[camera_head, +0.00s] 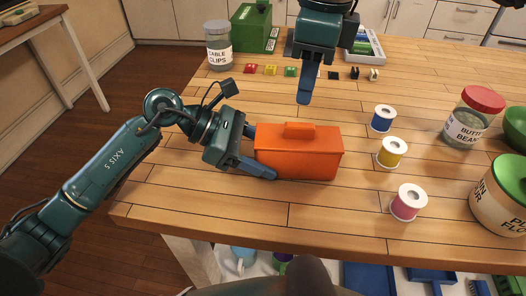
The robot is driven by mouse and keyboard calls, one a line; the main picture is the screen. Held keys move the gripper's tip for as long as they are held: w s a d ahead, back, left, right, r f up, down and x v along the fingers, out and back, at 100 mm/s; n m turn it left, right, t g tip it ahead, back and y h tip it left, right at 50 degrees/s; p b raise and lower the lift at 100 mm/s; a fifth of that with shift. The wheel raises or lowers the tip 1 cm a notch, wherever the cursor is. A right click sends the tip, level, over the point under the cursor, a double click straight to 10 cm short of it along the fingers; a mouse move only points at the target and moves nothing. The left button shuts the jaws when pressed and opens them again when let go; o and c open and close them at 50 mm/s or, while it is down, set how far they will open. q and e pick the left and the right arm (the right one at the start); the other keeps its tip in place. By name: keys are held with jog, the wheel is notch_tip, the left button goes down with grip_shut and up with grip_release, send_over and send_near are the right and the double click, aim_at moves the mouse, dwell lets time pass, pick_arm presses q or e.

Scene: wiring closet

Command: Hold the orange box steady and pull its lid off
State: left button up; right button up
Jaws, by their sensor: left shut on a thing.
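The orange box (300,165) sits on the wooden table near its front edge, left of centre. Its orange lid (325,141) is on top, with a raised block handle (299,131). My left gripper (259,155) comes in from the left and is shut on the left end of the box, one blue finger along the front and the other behind. My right gripper (305,98) hangs above and behind the box, fingers pointing down, apart from the lid. Its fingers overlap in this view, so the gap between them is hidden.
Blue (382,119), yellow (391,153) and pink (408,202) spools stand right of the box. A red-lidded jar (468,118) and a cream canister (500,200) stand farther right. Small coloured clips, a clips jar (218,46) and a green box (254,28) are behind.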

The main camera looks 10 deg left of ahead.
aim_at(300, 124)
jog(key=shift+s+a+r+n+g+h, duration=0.1)
jog(key=shift+r+n+g+h, duration=0.25)
jog(key=shift+r+n, duration=0.5)
jog(key=shift+n, duration=0.25)
jog(key=shift+f, duration=4.6)
jog(key=shift+c, duration=0.6)
grip_shut()
jog(key=shift+r, duration=0.2)
jog(key=shift+r, duration=4)
